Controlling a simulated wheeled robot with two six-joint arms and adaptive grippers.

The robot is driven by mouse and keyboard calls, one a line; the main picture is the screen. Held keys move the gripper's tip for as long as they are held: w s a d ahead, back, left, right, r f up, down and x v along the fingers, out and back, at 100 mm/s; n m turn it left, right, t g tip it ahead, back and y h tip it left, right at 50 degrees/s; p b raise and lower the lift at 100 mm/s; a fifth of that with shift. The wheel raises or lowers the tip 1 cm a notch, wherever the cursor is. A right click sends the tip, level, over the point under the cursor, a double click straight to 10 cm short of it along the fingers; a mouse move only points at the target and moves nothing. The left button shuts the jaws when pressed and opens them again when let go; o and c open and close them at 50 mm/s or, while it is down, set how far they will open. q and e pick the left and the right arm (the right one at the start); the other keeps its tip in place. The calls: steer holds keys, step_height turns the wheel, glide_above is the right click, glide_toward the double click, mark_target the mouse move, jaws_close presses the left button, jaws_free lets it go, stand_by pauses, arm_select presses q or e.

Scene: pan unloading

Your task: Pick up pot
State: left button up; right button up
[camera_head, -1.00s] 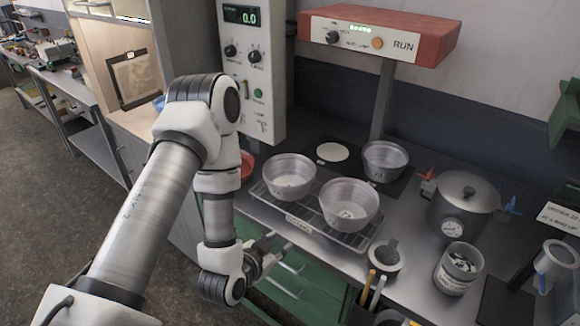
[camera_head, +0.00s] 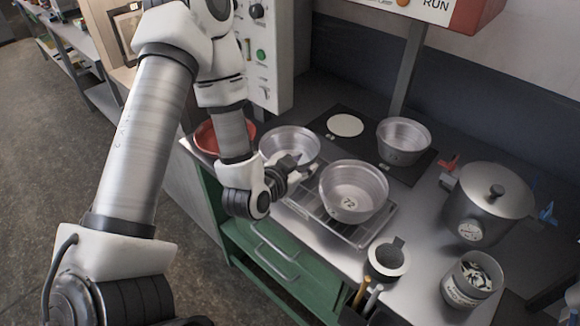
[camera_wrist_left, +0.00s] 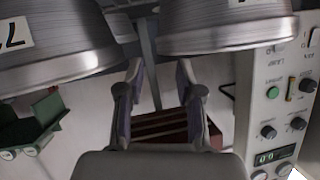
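Two open metal pans stand on a wire rack (camera_head: 350,233) on the counter: a rear left one (camera_head: 289,143) and a front right one labelled 72 (camera_head: 353,190). A third pan (camera_head: 404,138) stands behind on a dark plate. A lidded pot (camera_head: 488,208) with a round dial, a red handle and a blue handle stands at the right. My left gripper (camera_head: 297,171) is between the two rack pans, at the near side. In the left wrist view its fingers (camera_wrist_left: 157,88) are apart and empty, with the labelled pan (camera_wrist_left: 55,45) and the other pan (camera_wrist_left: 225,22) beyond them. My right gripper is not in view.
A red bowl (camera_head: 222,137) is behind my left forearm. A small dark-topped cup (camera_head: 387,262) and a can of small pieces (camera_head: 472,280) stand at the front right. A control panel (camera_head: 268,50) rises at the back left. Green drawers (camera_head: 290,262) are below the counter.

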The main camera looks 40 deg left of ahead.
mark_target(313, 158)
arm_select(q)
steer(key=shift+w+f+b, duration=0.4)
steer(key=shift+w+f, duration=0.05)
steer(key=shift+f, duration=0.1)
steer(key=shift+w, duration=0.3)
steer(key=b+x, duration=0.1)
steer(key=x, duration=0.3)
steer(key=shift+w+a+r, duration=0.1)
steer(key=shift+w+r, duration=0.05)
steer(key=shift+w, duration=0.35)
steer(key=shift+s, duration=0.2)
jaws_close()
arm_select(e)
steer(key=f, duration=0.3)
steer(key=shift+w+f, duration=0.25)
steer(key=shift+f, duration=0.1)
arm_select(q)
steer(key=shift+w, duration=0.1)
